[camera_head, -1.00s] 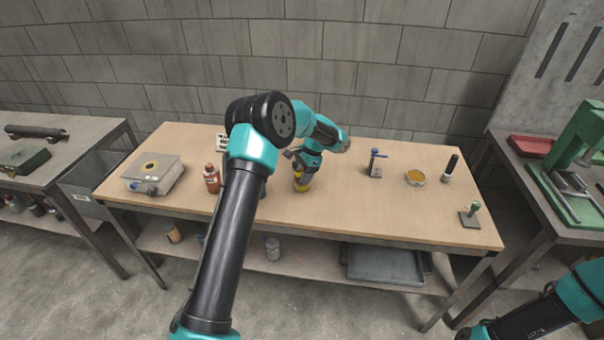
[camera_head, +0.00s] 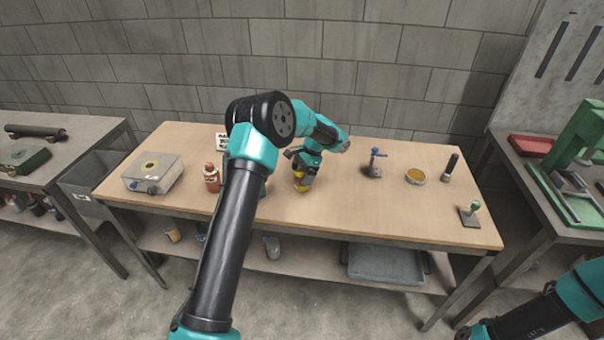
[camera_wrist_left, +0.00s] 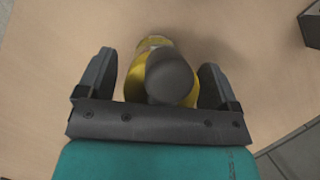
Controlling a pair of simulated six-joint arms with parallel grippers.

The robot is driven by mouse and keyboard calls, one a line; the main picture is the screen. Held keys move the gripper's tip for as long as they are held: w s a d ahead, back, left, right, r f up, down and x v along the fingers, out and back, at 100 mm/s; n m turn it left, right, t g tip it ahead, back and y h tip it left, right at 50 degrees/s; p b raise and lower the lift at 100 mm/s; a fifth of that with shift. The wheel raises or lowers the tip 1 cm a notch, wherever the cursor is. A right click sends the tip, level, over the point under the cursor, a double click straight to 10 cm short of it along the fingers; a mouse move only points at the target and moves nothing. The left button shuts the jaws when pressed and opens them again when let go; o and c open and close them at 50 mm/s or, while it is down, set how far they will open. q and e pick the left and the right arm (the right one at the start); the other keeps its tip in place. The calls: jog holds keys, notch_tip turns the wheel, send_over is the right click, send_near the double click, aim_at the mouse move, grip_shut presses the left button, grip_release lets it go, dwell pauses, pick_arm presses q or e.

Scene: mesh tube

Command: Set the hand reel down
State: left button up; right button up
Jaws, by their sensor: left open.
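The hand reel, which I take to be the yellow piece with a dark grey rounded end (camera_head: 302,184), is on the wooden bench top, left of the middle. In the left wrist view its grey end (camera_wrist_left: 170,76) faces the camera and its yellow part (camera_wrist_left: 150,52) shows behind. My left gripper (camera_head: 298,160) is directly over it, pointing down. In the left wrist view the fingers of my left gripper (camera_wrist_left: 157,68) are apart, one on each side of the reel, with gaps showing. The reel's underside is hidden.
On the bench (camera_head: 400,222), a red bottle (camera_head: 212,178) and a grey box (camera_head: 153,173) stand to the left. A blue-topped stand (camera_head: 376,164), an amber dish (camera_head: 415,177), a black-handled tool (camera_head: 450,167) and a green-knobbed stamp (camera_head: 470,214) are to the right. The bench's front middle is clear.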

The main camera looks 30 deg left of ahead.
pick_arm(q)
jog(key=v, duration=1.2)
jog(key=shift+o, duration=0.4)
